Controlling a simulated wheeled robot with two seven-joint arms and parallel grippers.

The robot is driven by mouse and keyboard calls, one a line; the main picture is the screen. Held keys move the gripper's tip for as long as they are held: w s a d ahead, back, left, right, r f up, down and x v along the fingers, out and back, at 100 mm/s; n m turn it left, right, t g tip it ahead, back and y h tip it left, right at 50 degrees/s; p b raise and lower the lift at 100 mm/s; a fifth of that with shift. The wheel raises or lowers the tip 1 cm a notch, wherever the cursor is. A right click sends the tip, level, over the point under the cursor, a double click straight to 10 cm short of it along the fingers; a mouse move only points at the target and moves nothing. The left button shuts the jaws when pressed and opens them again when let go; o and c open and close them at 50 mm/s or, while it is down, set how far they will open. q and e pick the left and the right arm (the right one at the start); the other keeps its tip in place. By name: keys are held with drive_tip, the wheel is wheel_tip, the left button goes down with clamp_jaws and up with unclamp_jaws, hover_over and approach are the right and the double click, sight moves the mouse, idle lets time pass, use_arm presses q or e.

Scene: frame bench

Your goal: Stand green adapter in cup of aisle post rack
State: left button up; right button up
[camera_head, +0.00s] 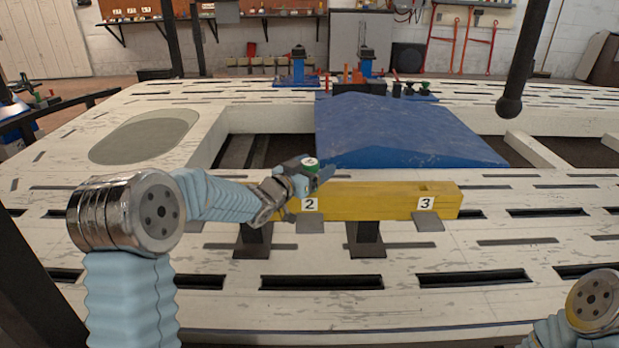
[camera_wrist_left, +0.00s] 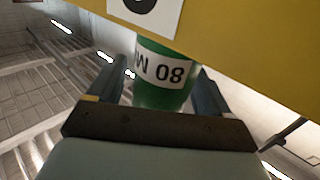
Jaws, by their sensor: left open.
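The green adapter (camera_head: 310,167) has a pale top and stands upright at the label 2 position of the yellow rack bar (camera_head: 375,198). In the left wrist view the adapter (camera_wrist_left: 160,82) shows a white band with upside-down lettering, and its far end is hidden by the rack's yellow edge (camera_wrist_left: 245,50). My left gripper (camera_head: 318,172) is open, with one finger on each side of the adapter; whether they touch it is unclear. An opening shows in the bar's top above label 3 (camera_head: 426,203). My right gripper is out of view.
A blue sloped panel (camera_head: 400,130) lies behind the rack. Blue fixtures (camera_head: 297,72) stand farther back. A dark post with a rounded end (camera_head: 509,105) hangs at the right. The white slotted bench top (camera_head: 330,310) is clear in front of the rack.

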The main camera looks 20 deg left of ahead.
use_arm(q)
drive_tip(key=shift+c, duration=0.3)
drive_tip(key=c, duration=1.2)
drive_tip(key=shift+c, duration=0.3)
drive_tip(key=shift+r, duration=0.1)
